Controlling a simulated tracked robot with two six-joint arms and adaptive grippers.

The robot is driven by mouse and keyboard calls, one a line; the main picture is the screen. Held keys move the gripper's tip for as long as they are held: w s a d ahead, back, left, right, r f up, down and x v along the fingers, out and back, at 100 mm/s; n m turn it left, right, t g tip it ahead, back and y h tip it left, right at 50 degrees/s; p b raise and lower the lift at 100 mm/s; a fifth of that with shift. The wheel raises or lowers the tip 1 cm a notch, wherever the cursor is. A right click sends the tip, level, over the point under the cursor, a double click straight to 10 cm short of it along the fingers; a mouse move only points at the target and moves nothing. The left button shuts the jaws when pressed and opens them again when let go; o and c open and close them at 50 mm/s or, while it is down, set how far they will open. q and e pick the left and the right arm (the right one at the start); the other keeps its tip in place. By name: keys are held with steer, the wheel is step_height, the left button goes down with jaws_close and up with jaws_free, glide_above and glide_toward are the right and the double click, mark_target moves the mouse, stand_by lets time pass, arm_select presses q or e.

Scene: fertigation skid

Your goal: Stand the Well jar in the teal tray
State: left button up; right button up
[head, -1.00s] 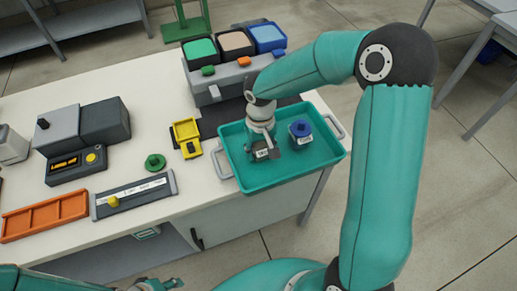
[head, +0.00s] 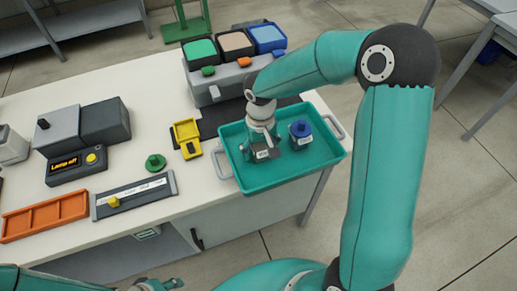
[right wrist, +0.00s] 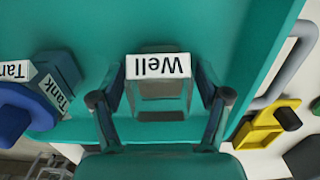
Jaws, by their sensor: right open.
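The Well jar (right wrist: 160,92) is a clear jar with a white "Well" label. It is inside the teal tray (head: 287,180) and looks upright; in the head view its label (head: 262,154) shows below my right gripper (head: 263,143). In the right wrist view my right gripper (right wrist: 160,100) is open, with one finger on each side of the jar and small gaps visible. The gripper hides the jar's top in the head view. My left gripper (head: 160,285) shows only partly at the bottom edge; its jaws are unclear.
A blue-capped Tank jar (head: 300,133) stands in the tray, right of the Well jar. A yellow holder (head: 186,138), a green knob-like cap (head: 155,162) and a grey dispenser with coloured bins (head: 235,80) are nearby. A small display (head: 66,163) reads "Lamp off".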

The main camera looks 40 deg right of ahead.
step_height(320, 180, up, 12)
steer(key=shift+f, duration=0.25)
stand_by(0.6)
